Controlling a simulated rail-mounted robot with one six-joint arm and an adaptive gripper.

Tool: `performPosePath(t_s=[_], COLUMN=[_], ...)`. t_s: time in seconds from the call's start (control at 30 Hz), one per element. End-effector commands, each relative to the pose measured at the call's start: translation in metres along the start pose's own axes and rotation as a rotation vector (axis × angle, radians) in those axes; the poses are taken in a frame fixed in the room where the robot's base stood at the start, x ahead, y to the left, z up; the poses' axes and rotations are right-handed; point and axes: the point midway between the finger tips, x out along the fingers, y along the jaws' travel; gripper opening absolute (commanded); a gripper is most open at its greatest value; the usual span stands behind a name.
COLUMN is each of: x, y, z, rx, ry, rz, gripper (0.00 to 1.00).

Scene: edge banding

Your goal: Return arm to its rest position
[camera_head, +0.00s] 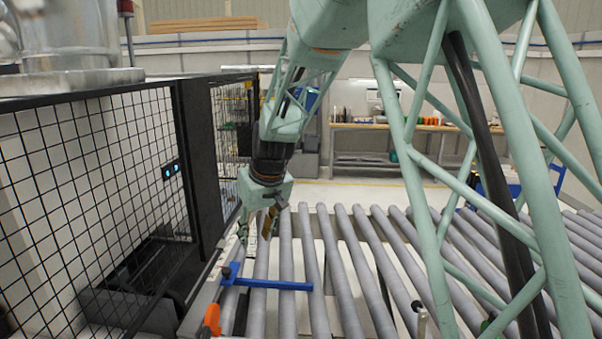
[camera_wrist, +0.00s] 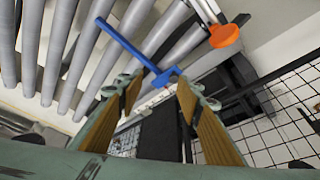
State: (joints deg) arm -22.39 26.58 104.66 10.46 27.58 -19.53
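My gripper (camera_head: 257,225) hangs from my green arm, pointing down above the left part of the roller conveyor (camera_head: 343,262). In the wrist view its two yellow-padded fingers (camera_wrist: 160,85) are apart, with nothing held between them. A blue bar with an end block (camera_head: 270,284) lies across the rollers, nearer the head camera than my gripper. The bar also shows beyond the fingertips in the wrist view (camera_wrist: 132,46). The arm's upper links cross the top and right of the head view.
A black mesh fence (camera_head: 95,170) stands close left of my gripper. An orange-ended piece (camera_head: 212,320) is at the conveyor's near left edge and also shows in the wrist view (camera_wrist: 225,36). A workbench (camera_head: 390,127) stands at the back. Open floor (camera_head: 345,192) lies behind the rollers.

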Motion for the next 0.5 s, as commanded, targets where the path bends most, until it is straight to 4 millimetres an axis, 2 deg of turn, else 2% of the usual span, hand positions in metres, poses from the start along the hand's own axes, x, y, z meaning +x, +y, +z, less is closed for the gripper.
performPosePath(t_s=[0.1, 0.5], x=[-0.021, -0.084], y=[0.009, 0.031], z=[0.014, 0.067], rx=[0.019, 0.081], ry=[0.002, -0.003], rz=[0.007, 0.028], gripper=[0.33, 0.33])
